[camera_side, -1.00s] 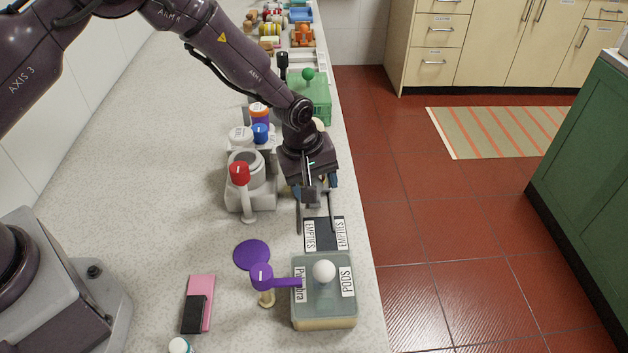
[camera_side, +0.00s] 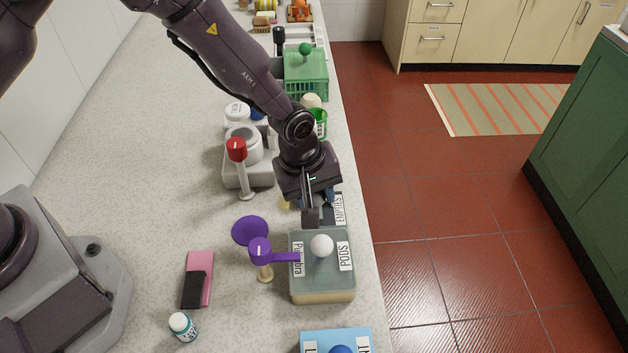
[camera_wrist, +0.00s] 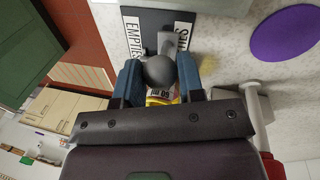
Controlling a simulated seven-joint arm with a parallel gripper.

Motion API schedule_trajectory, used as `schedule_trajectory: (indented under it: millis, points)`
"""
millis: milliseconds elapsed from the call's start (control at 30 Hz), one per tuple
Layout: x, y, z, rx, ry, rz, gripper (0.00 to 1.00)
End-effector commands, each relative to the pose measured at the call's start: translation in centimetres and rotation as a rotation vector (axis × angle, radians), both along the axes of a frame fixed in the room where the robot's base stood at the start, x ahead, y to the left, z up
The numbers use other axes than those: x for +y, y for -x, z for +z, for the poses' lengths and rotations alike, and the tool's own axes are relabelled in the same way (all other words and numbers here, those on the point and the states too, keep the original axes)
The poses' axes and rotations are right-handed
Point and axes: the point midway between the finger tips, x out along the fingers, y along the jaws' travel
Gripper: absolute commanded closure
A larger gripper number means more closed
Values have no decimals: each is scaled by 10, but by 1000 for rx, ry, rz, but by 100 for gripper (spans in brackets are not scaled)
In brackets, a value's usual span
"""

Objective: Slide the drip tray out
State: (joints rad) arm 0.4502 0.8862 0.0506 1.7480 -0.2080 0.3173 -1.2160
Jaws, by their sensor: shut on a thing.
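My gripper (camera_wrist: 160,82) has its two blue fingers shut on a dark grey round knob (camera_wrist: 160,69) in the wrist view. A lighter grey bar (camera_wrist: 169,42) shows just beyond the knob. I cannot tell whether these belong to the drip tray; no tray is clearly recognisable. In the side view my gripper (camera_side: 312,212) is low over the counter, beside the dark EMPTIES box (camera_side: 338,213), which it partly hides. A grey coffee machine (camera_side: 247,176) with a red-topped lever stands left of the gripper.
A PODS box (camera_side: 322,285) with a white knob stands just in front, beside a purple-armed stand (camera_side: 262,250). A purple disc (camera_side: 250,230) lies left. A green crate (camera_side: 304,80) is behind. The counter's right edge is close; its left middle is clear.

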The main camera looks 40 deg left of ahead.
Motion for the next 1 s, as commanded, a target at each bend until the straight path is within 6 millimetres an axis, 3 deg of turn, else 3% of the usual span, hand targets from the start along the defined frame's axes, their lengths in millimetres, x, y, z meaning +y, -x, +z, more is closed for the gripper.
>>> schedule_trajectory:
  millis: [167, 200, 300, 667, 767, 1000]
  points:
    - [-6, 5, 0, 14, 6, -9, 100]
    - [-6, 5, 0, 14, 6, -10, 62]
    - [-6, 5, 0, 14, 6, -9, 40]
    - [-3, 4, 5, 8, 4, -6, 40]
    - [-2, 5, 18, 6, 5, -5, 40]
    - [3, 14, 70, 4, 7, -7, 40]
